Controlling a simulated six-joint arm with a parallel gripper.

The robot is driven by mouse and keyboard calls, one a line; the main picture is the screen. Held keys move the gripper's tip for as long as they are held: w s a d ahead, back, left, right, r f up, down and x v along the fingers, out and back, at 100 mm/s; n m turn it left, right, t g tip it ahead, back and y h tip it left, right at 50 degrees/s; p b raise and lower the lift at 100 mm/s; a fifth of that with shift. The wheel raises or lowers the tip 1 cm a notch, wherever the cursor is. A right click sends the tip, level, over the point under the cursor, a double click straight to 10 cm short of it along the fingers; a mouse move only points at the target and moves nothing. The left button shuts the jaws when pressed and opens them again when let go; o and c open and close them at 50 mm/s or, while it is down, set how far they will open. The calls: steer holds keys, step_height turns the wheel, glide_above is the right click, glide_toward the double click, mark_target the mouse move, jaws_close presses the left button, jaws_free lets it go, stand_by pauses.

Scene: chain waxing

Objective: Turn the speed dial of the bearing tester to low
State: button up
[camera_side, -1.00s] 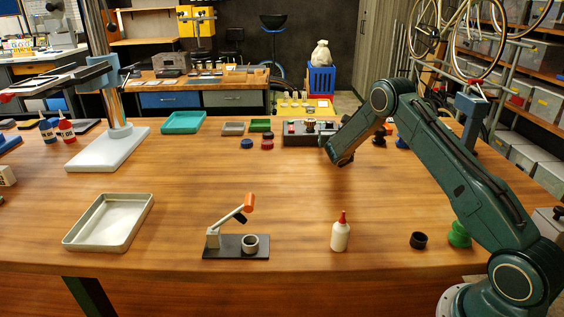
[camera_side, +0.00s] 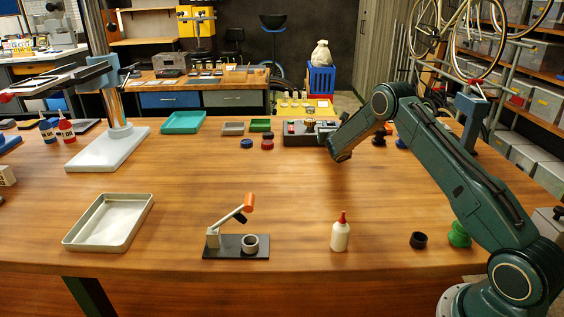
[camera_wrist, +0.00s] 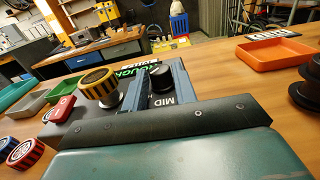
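The bearing tester (camera_side: 296,139) is a dark box at the back of the table, partly hidden by my arm in the side view. In the wrist view a black dial (camera_wrist: 160,77) stands on it, with a "MID" label on the near side. My gripper (camera_wrist: 160,84) has two blue-grey fingers, one on each side of the black dial. The fingers look apart; whether they touch the dial I cannot tell. A yellow-and-black striped round piece (camera_wrist: 100,85) sits left of the fingers. A partly covered green "ROUGH" label is behind.
An orange tray (camera_wrist: 276,54) is to the right in the wrist view. Red and blue round pieces and grey and green trays stand left of the tester. A white-bodied bottle (camera_side: 340,236) and a lever fixture (camera_side: 236,246) stand at the front. The table's middle is clear.

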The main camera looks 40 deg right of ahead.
steer(key=shift+d+f+n+t+y, duration=0.1)
steer(key=shift+n+t+y, duration=0.7)
steer(key=shift+y, duration=0.2)
steer(key=o, duration=1)
steer(key=shift+s, duration=0.1)
steer(key=shift+c, duration=0.2)
steer(key=shift+s, duration=0.1)
steer(key=shift+v, duration=6.8)
